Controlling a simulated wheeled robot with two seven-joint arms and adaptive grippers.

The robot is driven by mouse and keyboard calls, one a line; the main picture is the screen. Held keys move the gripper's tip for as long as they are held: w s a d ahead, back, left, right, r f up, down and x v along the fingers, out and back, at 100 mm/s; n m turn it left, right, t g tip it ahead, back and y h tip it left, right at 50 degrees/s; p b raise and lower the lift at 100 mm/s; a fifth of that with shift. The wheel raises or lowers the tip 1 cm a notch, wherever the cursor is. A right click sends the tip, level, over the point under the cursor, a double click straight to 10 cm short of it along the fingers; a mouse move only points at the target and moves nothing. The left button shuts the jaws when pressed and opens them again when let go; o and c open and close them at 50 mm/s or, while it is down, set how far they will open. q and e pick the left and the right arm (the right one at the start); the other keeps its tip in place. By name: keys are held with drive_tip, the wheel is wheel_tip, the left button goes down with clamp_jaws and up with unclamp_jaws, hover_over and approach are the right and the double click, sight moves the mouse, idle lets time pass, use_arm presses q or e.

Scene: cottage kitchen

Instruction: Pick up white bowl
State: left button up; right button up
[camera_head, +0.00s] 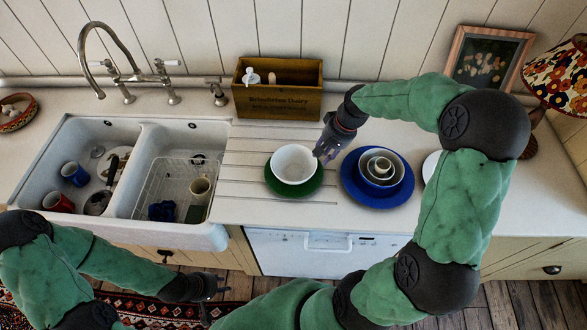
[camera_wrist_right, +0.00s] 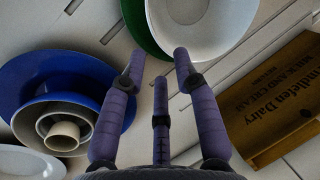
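The white bowl (camera_head: 295,164) stands upright and looks empty on a green plate (camera_head: 305,190) on the counter right of the sink. My right gripper (camera_head: 325,155) is at the bowl's right rim. In the right wrist view, the fingers (camera_wrist_right: 160,60) are apart, pointing at the bowl (camera_wrist_right: 205,25) and green plate (camera_wrist_right: 146,25). One fingertip overlaps the bowl's edge in the picture; I cannot tell whether it touches. My left gripper (camera_head: 209,287) is low in front of the counter, away from the bowl; its fingers are too small to read.
A blue plate (camera_head: 352,189) with stacked bowls (camera_head: 380,168) stands close right of my right gripper. A wooden box (camera_head: 277,103) stands behind the bowl. The double sink (camera_head: 140,228) at left holds mugs and a rack. The counter in front of the green plate is clear.

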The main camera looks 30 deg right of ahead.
sight(316, 163)
drive_tip(key=shift+b+x, duration=0.45)
drive_tip(key=shift+x, duration=2.3)
drive_tip(key=shift+w+d, duration=0.1)
drive_tip(key=shift+w, duration=0.1)
clamp_jaws()
